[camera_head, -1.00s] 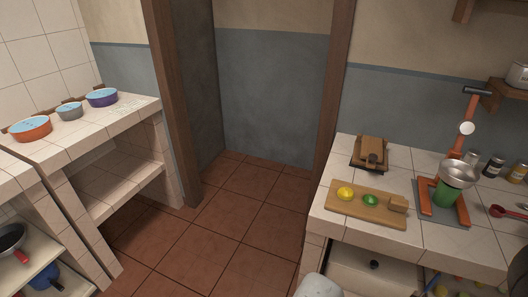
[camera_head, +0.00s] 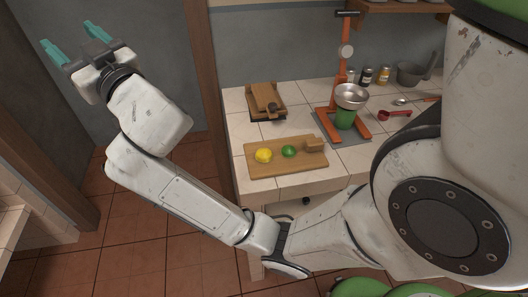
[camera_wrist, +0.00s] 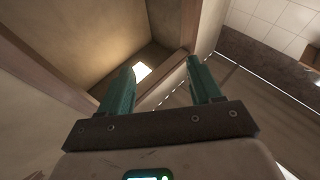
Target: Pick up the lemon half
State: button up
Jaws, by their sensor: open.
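A yellow lemon half (camera_head: 263,155) lies on the left part of a wooden board (camera_head: 315,160) on the tiled counter. A green lime half (camera_head: 289,151) lies just right of it on the same board. My gripper (camera_head: 72,40) is open and empty, raised at the upper left of the head view, well apart from the counter and the lemon half. Its two teal fingers also show spread apart in the wrist view (camera_wrist: 160,78), with nothing between them. The wrist view does not show the lemon half.
An orange press (camera_head: 344,60) with a metal bowl (camera_head: 351,96) and green cup (camera_head: 345,118) stands right of the board. A wooden hinged press (camera_head: 264,97) lies behind the board. Several jars, a mortar (camera_head: 412,74) and a red scoop (camera_head: 395,114) are further right. A wooden post (camera_head: 208,80) stands left of the counter.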

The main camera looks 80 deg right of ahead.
jog(key=s+a+r+n+t+y, duration=0.2)
jog(key=a+r+n+t+y, duration=0.2)
jog(key=r+n+t+y, duration=0.65)
jog(key=s+a+r+n+g+y, duration=0.1)
jog(key=a+r+n+g+y, duration=0.3)
jog(key=r+n+y, duration=0.25)
jog(key=n+g+h+p, duration=0.2)
jog(key=n+g+h, duration=0.6)
jog(key=g, duration=1.9)
send_near(264, 153)
jog(key=shift+s+d+f+p, duration=0.1)
jog(key=shift+d+f+p, duration=0.1)
jog(key=shift+f, duration=0.3)
jog(key=shift+d+f+p, duration=0.1)
jog(key=shift+f+p, duration=0.05)
jog(key=shift+f, duration=0.35)
jog(key=shift+a+f+p, duration=0.2)
jog(key=shift+f+p, duration=0.55)
jog(key=shift+f, duration=2.25)
jog(key=c, duration=0.8)
